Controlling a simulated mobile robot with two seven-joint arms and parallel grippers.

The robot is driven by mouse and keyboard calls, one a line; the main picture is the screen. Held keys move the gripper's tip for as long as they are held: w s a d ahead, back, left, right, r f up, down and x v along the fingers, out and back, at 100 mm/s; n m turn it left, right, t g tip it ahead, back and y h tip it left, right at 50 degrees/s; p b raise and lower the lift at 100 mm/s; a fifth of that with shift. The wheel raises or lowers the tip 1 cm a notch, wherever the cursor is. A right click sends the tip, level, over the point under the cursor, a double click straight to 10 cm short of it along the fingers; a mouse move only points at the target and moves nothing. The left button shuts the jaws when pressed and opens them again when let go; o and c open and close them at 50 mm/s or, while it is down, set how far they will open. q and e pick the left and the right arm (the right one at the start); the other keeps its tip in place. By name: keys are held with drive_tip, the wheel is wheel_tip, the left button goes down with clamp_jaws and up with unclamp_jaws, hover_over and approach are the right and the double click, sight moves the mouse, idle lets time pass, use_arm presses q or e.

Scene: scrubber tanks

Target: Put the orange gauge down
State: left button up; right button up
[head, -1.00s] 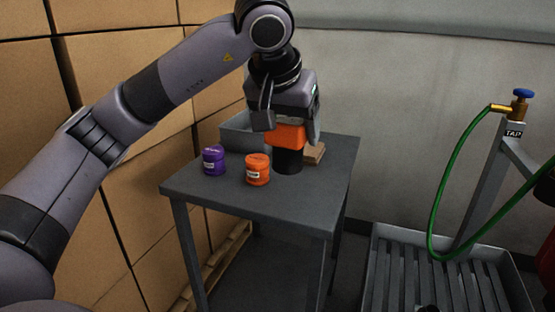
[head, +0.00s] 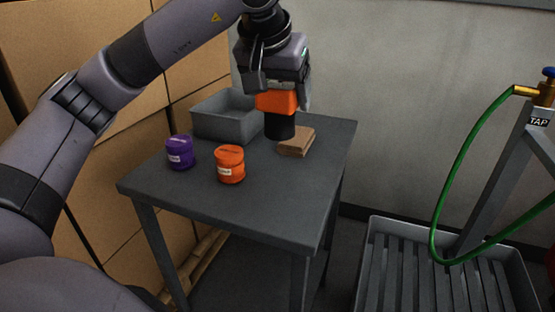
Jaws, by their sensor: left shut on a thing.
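The orange gauge (head: 276,101) has an orange upper body and a black cylindrical lower part (head: 279,126). My left gripper (head: 277,88) is shut on its orange part from above. The gauge is upright over the back part of the grey table (head: 270,205). I cannot tell whether its black base touches the tabletop. My right gripper is not in view.
An orange jar (head: 230,165) and a purple jar (head: 180,153) stand at the table's front left. The table's right front is clear. A slatted tray (head: 377,280) and green hose (head: 447,175) are at right.

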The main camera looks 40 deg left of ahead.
use_arm(q)
drive_tip(key=shift+f+b, duration=0.85)
drive_tip(key=shift+f, duration=5.55)
drive_tip(key=shift+f, duration=0.2)
drive_tip(key=o, duration=1.2)
drive_tip(key=shift+c, duration=0.2)
drive_tip(key=shift+r, duration=0.15)
